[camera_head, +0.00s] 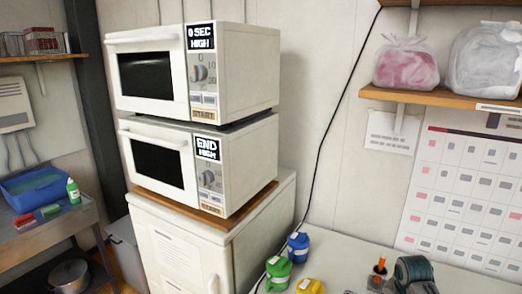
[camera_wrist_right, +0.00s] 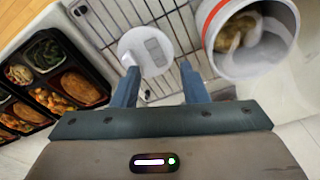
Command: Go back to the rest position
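In the right wrist view my right gripper (camera_wrist_right: 159,70) has its two blue-grey fingers spread apart, with nothing seen held between them. A white round object with a grey label-like patch (camera_wrist_right: 143,50) lies beyond the fingertips on a wire rack; whether a finger touches it is unclear. Black bento trays (camera_wrist_right: 65,80) with food in compartments lie to the left of the gripper. Neither gripper shows in the head view, and my left gripper is not seen at all.
A white tub with a red band (camera_wrist_right: 250,35) stands right of the wire rack (camera_wrist_right: 185,25). In the head view, two stacked microwaves (camera_head: 195,75) stand on a white cabinet (camera_head: 180,235). Blue (camera_head: 298,247), green (camera_head: 278,272) and yellow (camera_head: 310,286) containers sit on the counter (camera_head: 345,255). A shelf (camera_head: 440,97) holds bags.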

